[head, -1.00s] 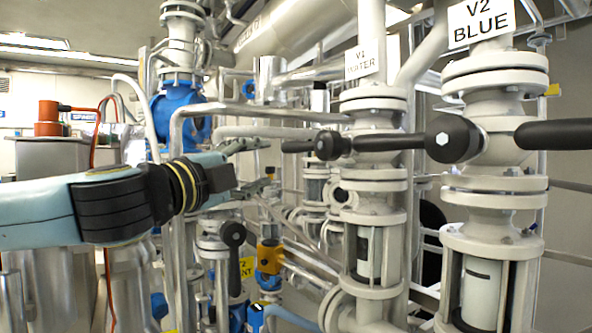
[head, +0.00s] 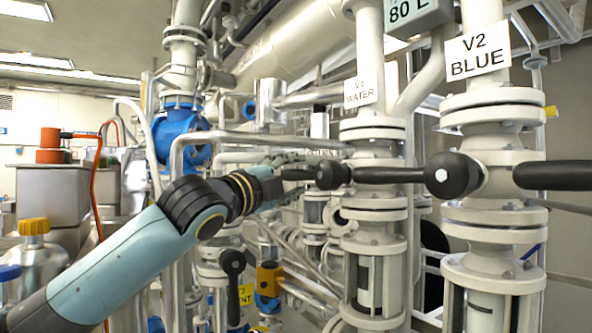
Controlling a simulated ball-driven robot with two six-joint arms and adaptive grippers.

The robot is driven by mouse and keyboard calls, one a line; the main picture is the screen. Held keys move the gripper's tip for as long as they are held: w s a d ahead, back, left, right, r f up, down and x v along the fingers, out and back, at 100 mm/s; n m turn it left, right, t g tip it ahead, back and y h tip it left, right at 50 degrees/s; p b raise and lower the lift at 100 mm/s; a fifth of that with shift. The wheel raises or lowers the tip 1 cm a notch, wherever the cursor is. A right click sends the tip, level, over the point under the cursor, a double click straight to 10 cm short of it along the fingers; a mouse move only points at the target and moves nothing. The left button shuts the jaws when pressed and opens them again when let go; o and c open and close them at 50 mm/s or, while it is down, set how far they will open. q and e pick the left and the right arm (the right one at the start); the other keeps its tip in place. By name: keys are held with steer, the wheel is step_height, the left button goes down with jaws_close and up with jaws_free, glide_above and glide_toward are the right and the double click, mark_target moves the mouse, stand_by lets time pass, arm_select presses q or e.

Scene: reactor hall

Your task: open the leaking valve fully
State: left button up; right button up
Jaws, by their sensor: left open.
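The V1 WATER valve (head: 373,152) stands on a pale vertical pipe right of centre. I cannot tell from the picture which valve leaks; no drip is clear. My right gripper is not in view.
Another black lever (head: 552,175) enters from the right edge. A lower black lever (head: 232,262) hangs down beside a yellow label. A horizontal pipe (head: 260,140) passes above my left gripper. A yellow-capped container (head: 35,260) stands at the lower left.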

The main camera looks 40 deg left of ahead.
arm_select(q)
steer(key=shift+w+r, duration=0.15)
steer(key=shift+w, duration=0.6)
jaws_close()
